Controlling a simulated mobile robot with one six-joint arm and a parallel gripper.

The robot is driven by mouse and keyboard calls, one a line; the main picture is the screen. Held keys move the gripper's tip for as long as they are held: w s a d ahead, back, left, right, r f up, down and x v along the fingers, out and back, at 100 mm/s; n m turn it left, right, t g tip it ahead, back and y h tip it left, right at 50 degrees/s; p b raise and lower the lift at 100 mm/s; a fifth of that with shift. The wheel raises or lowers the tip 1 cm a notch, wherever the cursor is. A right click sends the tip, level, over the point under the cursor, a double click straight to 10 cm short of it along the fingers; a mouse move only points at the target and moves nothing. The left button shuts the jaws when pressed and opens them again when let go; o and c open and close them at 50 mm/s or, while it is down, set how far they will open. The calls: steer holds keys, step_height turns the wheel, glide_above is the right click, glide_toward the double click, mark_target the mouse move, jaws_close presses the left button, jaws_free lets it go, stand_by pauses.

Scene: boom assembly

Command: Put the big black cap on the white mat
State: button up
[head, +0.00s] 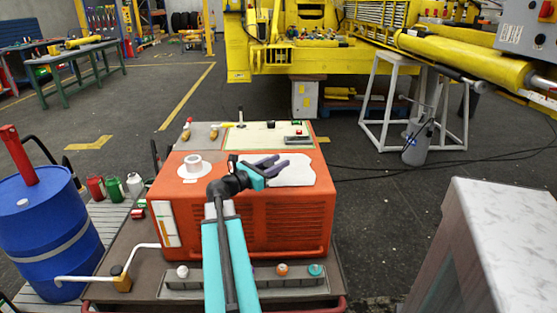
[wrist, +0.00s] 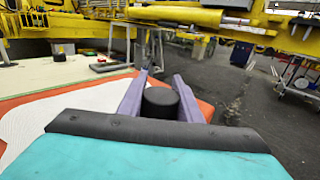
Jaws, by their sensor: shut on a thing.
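The big black cap (wrist: 160,103) is a short dark cylinder. It stands upright between the two purple fingers of my gripper (wrist: 162,76) in the wrist view. My gripper (head: 282,161) is shut on it. In the head view the gripper is over the white mat (head: 302,176) on top of the orange cabinet, and I cannot make out the cap there. The white mat (wrist: 55,115) also shows at left in the wrist view, partly hidden by my gripper. I cannot tell whether the cap touches the mat.
A white ring on a round white plate (head: 194,166) lies left on the orange cabinet (head: 285,220). Behind is a cream board (head: 252,137) with a small black cap (wrist: 59,57) and a red-buttoned box (wrist: 104,64). A blue drum (head: 48,225) stands left.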

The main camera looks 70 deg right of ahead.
steer(key=shift+w+d+f, duration=0.15)
steer(key=shift+w+d, duration=0.3)
steer(key=shift+d, duration=1.1)
steer(key=shift+w+d+f, duration=0.15)
steer(key=shift+w+d, duration=0.25)
steer(key=shift+d, duration=1.2)
steer(key=shift+w+d+f, duration=0.15)
steer(key=shift+w+d, duration=0.3)
steer(key=shift+d, duration=1.1)
steer(key=shift+w+d, duration=0.1)
steer(key=shift+d, duration=0.3)
steer(key=shift+f+b, duration=0.35)
steer(key=shift+f, duration=1.4)
steer(key=shift+f, duration=0.15)
steer(key=o, duration=1.1)
steer(key=v, duration=1.2)
